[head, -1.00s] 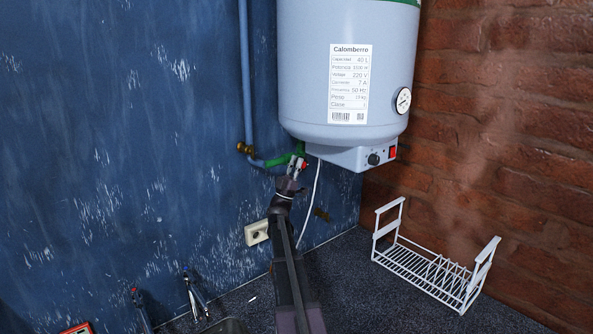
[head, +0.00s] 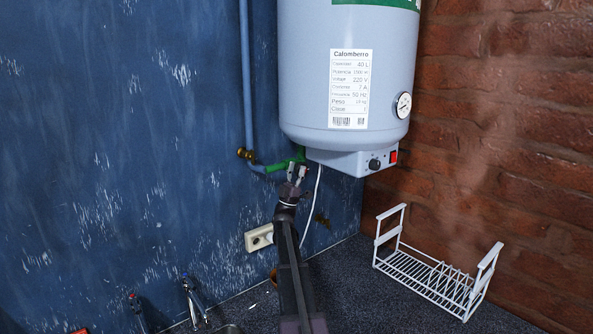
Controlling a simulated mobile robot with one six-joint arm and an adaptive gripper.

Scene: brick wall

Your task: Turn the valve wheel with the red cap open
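My gripper (head: 298,171) is raised just below the water heater, at the green pipe piece (head: 286,165). Its two fingers look spread apart, with a gap between them. A small dark red spot shows at the fingertips, close under the heater; it is too small to tell whether it is the valve's red cap or whether I touch it. No wheel can be made out there, and the fingers may hide it. At the lower left, a tap with a small red top (head: 131,297) stands beside another tap (head: 190,290).
The grey-blue water heater (head: 345,90) hangs above my gripper, with a white cable (head: 312,205) below it. A brass fitting (head: 245,154) sits on the wall pipe. A socket (head: 259,237) is on the wall. A white dish rack (head: 425,275) stands on the dark counter.

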